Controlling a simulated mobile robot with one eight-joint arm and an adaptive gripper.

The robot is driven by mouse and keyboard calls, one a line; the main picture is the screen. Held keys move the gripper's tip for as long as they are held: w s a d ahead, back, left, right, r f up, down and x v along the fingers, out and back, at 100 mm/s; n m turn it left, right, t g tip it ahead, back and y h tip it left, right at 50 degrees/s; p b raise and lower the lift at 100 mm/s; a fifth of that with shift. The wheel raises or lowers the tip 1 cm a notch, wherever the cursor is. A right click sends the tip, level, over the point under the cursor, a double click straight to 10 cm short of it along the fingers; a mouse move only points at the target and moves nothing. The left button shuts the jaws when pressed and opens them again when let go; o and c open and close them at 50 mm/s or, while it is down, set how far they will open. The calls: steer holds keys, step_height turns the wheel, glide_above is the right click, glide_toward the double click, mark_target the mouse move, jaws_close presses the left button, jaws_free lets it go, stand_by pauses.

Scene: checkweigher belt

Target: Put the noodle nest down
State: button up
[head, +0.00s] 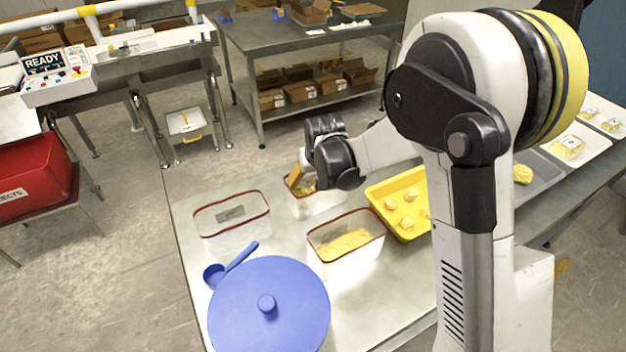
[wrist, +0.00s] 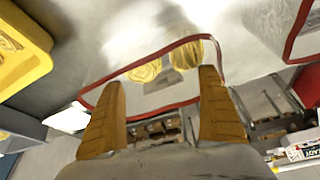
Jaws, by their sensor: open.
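My gripper (wrist: 162,76) is open, with its two orange fingers apart over a clear, red-rimmed tub (wrist: 150,108). Two pale yellow noodle nests, one on the left (wrist: 145,72) and one on the right (wrist: 187,54), lie in this tub beyond the fingertips. I see nothing clamped between the fingers. In the head view my gripper (head: 301,178) points down into the back tub (head: 322,207), and the arm partly hides it. I cannot tell whether a finger touches a nest. More nests (head: 411,195) sit in a yellow tray (head: 376,191) to the right.
An empty-looking tub (head: 232,218) stands left, and a tub with yellow contents (head: 345,243) stands in front. A blue round lid (head: 268,310) and blue scoop (head: 228,265) lie near the front. A grey tray with one nest (head: 522,174) is at right. A red bin (head: 30,170) stands far left.

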steer(key=a+p+v, duration=0.1)
steer(key=p+v, duration=0.2)
steer(key=v, duration=1)
steer(key=s+d+r+t, duration=0.1)
steer(key=s+d+r, duration=0.7)
steer(key=s, duration=0.2)
steer(key=s+d+m+t, duration=0.1)
steer(key=s+d, duration=0.1)
steer(key=s, duration=0.5)
steer(key=s+d+r, duration=0.1)
steer(key=s+d, duration=0.2)
steer(key=s, duration=0.4)
steer(key=shift+d+m+t+h, duration=0.2)
steer(key=shift+m+t+h, duration=0.1)
steer(key=shift+m+t, duration=0.1)
steer(key=shift+w+r, duration=0.1)
step_height(320, 180, down, 5)
steer(key=b, duration=0.4)
steer(key=shift+r, duration=0.25)
